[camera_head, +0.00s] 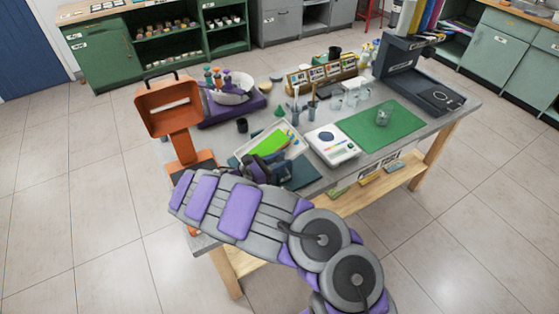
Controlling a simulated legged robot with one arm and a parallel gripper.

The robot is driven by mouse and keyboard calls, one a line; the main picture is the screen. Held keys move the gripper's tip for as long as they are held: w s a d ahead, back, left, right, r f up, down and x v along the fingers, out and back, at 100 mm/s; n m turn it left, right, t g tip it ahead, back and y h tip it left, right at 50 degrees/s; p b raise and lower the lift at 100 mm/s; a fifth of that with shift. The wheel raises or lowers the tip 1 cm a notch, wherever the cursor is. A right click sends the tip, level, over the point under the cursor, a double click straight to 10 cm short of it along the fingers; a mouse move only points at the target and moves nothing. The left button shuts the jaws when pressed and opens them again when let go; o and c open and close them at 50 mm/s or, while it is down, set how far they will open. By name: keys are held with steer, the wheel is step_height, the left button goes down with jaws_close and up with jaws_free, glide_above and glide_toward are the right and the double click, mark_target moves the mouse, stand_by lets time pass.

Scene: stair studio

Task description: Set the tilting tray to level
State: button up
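An orange tray (168,106) with raised rims stands on an orange post at the table's left end. Its open face is turned toward me, so it looks steeply tilted. A black handle (161,76) arches over its top edge. I take this to be the tilting tray. My gripper (262,166) is above the table's front left part, right of the orange post and apart from the tray. My arm hides part of it, and its fingers are too dark and small to tell open from shut.
A white tray (297,150) with green and yellow things lies beside my gripper. A white scale (332,146), a green mat (381,127) and a dark machine (418,75) are to the right. A purple device (232,108) stands behind. Floor left of the table is clear.

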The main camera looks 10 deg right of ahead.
jaws_close()
steer(key=shift+r, duration=0.1)
steer(key=shift+w+d+r+y+p, duration=0.1)
steer(key=shift+d+r+y+p, duration=0.25)
steer(key=shift+p, duration=0.6)
steer(key=shift+w+d+r+g+y+p, duration=0.15)
steer(key=shift+d+y+p, duration=0.15)
steer(key=shift+p, duration=0.3)
steer(key=shift+d+r+g+y+p, duration=0.15)
steer(key=shift+y+p, duration=0.2)
steer(key=shift+p, duration=0.25)
steer(key=shift+w+d+f+g+y+p, duration=0.15)
steer(key=shift+d+y+p, duration=0.2)
steer(key=shift+p, duration=0.25)
steer(key=shift+w+d+f+g+y+p, duration=0.1)
steer(key=shift+d+g+y+p, duration=0.1)
steer(key=shift+y+p, duration=0.3)
steer(key=shift+f, duration=0.1)
